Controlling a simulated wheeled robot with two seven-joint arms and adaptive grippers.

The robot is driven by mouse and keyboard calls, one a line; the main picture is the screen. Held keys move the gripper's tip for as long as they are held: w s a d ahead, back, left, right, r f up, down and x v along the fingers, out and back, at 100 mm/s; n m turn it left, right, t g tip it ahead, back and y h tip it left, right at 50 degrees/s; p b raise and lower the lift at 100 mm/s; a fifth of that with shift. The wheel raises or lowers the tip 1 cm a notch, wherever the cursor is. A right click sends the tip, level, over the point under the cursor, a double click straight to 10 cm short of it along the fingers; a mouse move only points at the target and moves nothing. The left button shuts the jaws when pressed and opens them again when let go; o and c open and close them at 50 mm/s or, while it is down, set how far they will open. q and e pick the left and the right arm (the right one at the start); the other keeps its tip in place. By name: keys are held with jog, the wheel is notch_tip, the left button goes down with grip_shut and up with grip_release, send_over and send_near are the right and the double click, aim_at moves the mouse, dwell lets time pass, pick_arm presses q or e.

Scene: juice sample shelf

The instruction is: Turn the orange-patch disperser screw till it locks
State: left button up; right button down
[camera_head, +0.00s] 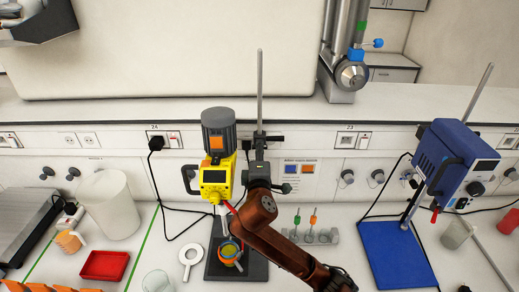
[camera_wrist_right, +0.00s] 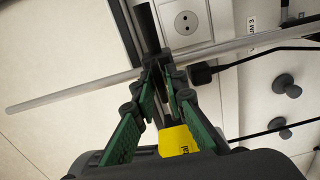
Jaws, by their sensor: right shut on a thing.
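The yellow disperser (camera_head: 215,182) has a grey motor top with an orange patch (camera_head: 217,143). It hangs on an upright metal rod (camera_head: 260,85) by a dark clamp (camera_head: 268,138). My right gripper (camera_head: 259,157) reaches up to this clamp, just right of the yellow body. In the right wrist view its green fingers (camera_wrist_right: 160,75) close together on a small dark part beside the rod (camera_wrist_right: 75,91), which I take for the clamp screw. The fingers mostly hide it. A yellow piece of the disperser (camera_wrist_right: 178,141) shows below them. My left gripper is not in view.
A vessel (camera_head: 230,252) stands under the disperser on a dark base plate (camera_head: 250,268). A small rack (camera_head: 315,236) stands right of my arm. A blue device (camera_head: 450,160) stands farther right. A white container (camera_head: 106,204) and red tray (camera_head: 104,265) are at left.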

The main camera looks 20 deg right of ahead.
jog(key=shift+f, duration=0.1)
jog(key=c, duration=1.9)
grip_release()
jog(key=shift+c, duration=0.2)
jog(key=v, duration=1.2)
